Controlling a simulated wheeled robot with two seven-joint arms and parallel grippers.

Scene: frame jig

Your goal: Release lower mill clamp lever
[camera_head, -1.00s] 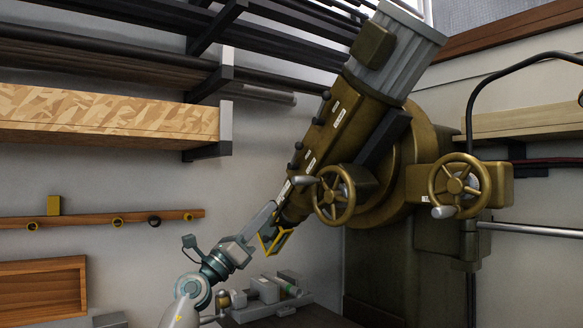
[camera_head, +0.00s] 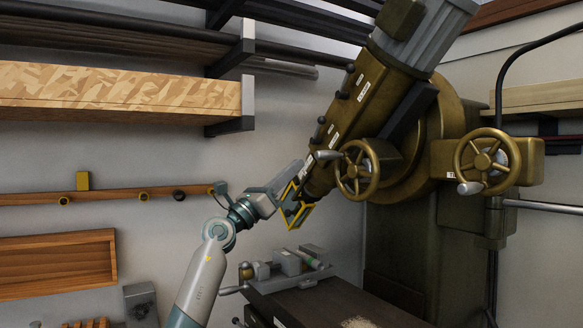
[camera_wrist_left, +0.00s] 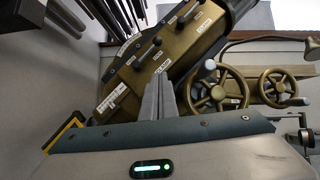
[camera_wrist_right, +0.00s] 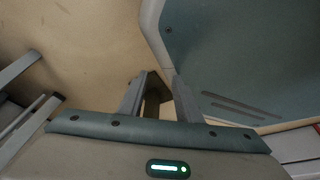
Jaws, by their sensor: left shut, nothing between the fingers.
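The mill head (camera_head: 365,105) is a tilted bronze body with several dark-knobbed levers along its left side. The lowest dark knob (camera_head: 321,120) appears to be the lower clamp lever; in the left wrist view a dark-knobbed lever (camera_wrist_left: 131,61) shows there, and a CLAMP label (camera_wrist_left: 162,67) sits on the body. My left gripper (camera_head: 293,173) is shut and empty, just left of the head's lower end, below that knob. Its fingers (camera_wrist_left: 158,98) point up at the head in its wrist view, apparently apart from the levers.
A yellow-framed guard (camera_head: 298,210) hangs beside my left gripper. Two handwheels, a near one (camera_head: 357,170) and a right one (camera_head: 487,162), stick out from the mill. A vise (camera_head: 287,264) stands on the dark table below. A wooden shelf (camera_head: 120,95) is on the left wall.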

